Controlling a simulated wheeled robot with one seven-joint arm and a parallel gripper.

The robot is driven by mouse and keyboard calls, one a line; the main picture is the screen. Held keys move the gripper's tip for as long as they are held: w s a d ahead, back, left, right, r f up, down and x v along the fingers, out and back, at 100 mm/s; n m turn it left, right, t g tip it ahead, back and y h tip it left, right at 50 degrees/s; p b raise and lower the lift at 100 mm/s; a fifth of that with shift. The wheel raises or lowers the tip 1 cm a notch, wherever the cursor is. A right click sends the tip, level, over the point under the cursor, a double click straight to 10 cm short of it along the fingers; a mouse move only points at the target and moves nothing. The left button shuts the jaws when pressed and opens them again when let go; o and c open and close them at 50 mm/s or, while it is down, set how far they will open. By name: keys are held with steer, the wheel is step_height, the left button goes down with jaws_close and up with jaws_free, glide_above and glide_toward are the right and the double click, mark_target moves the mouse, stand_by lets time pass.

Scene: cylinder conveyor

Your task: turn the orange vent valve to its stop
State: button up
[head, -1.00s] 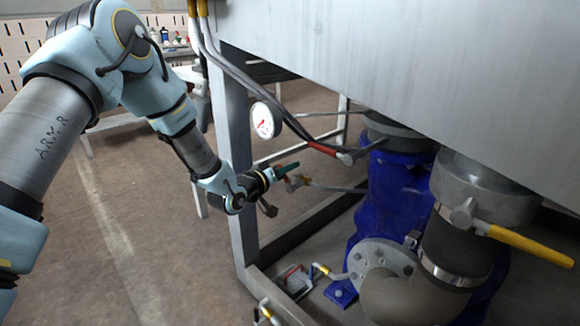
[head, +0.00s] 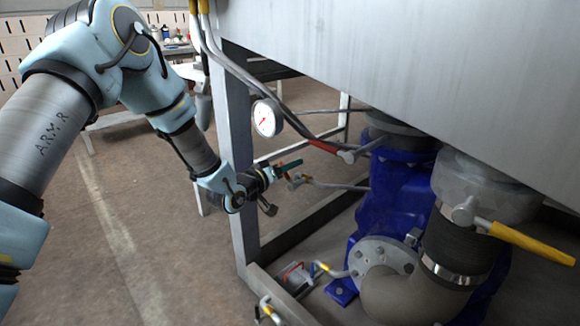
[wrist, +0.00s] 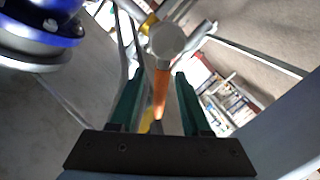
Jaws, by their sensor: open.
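The orange valve handle (wrist: 161,95) lies between the two green fingers of my gripper (wrist: 156,92) in the wrist view. The handle runs up to a round grey valve body (wrist: 167,40) beyond the fingertips. In the head view my gripper (head: 288,167) is beside the small grey valve body (head: 296,181), just inside the frame post. There the handle is mostly hidden by the fingers.
A metal frame post (head: 237,150) stands close to my wrist. A dial gauge (head: 265,118) and a red-handled lever (head: 323,146) are above. A blue pump body (head: 385,195) and a yellow-handled valve (head: 530,244) are to the right. The floor at left is clear.

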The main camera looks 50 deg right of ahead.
steer(key=a+r+p, duration=0.1)
steer(key=a, duration=0.9)
steer(key=shift+s, duration=0.45)
steer(key=shift+a+r, duration=0.1)
steer(key=shift+c, duration=0.4)
